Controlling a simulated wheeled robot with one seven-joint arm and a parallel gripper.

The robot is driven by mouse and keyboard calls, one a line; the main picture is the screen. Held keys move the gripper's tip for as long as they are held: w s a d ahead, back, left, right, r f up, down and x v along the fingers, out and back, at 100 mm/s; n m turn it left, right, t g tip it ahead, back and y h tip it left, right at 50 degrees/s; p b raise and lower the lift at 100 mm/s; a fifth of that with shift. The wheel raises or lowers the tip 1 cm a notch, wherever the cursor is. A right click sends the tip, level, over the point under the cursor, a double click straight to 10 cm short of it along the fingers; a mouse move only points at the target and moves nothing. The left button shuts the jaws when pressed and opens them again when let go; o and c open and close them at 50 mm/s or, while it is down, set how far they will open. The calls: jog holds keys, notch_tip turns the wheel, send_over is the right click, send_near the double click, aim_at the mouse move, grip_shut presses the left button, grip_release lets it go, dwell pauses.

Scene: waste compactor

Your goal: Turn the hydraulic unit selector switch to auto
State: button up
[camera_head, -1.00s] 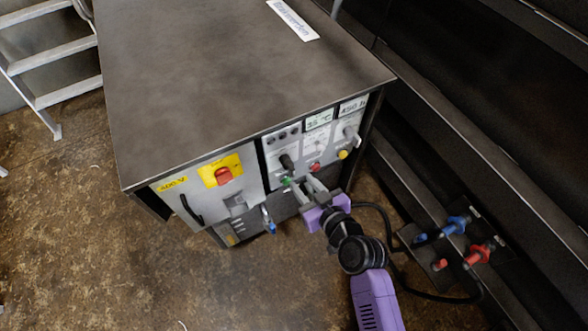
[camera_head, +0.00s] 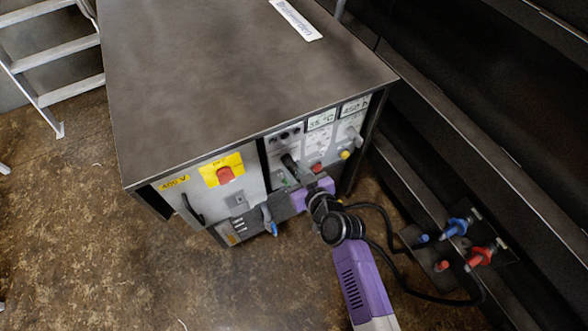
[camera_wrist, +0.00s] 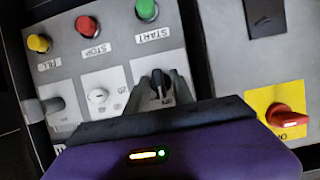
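The control cabinet (camera_head: 240,75) has a light-grey panel with a black selector switch (camera_head: 288,161). In the wrist view the black switch (camera_wrist: 158,85) lies between the two grey fingers of my gripper (camera_wrist: 160,92). A narrow gap seems to show beside the switch, so my gripper looks open around it. The switch's label is partly hidden. In the head view my purple gripper (camera_head: 298,188) is at the cabinet front, just below the switch. Its fingertips are hard to make out there.
A red rotary switch (camera_wrist: 285,115) sits on yellow. Blue and red valves (camera_head: 456,228) stand right.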

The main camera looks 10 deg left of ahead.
grip_shut()
jog(key=shift+f, duration=0.1)
jog(key=shift+f+m+y+b, duration=0.1)
jog(key=shift+m+y+b, duration=0.25)
jog(key=shift+b, duration=0.6)
jog(key=m+y+b, duration=0.1)
jog(key=b, duration=0.1)
jog(key=shift+w+d+f+m+g+b, duration=0.1)
jog(key=shift+m+g+b, duration=0.15)
jog(key=shift+g+b, duration=0.15)
jog(key=m+y+b, duration=0.1)
jog(key=m+b, duration=0.1)
jog(key=b, duration=0.1)
jog(key=shift+g, duration=0.3)
jog(key=shift+m+y+b, duration=0.65)
jog(key=shift+m+b, duration=0.35)
jog(key=shift+b, duration=0.05)
jog(key=shift+r, duration=0.2)
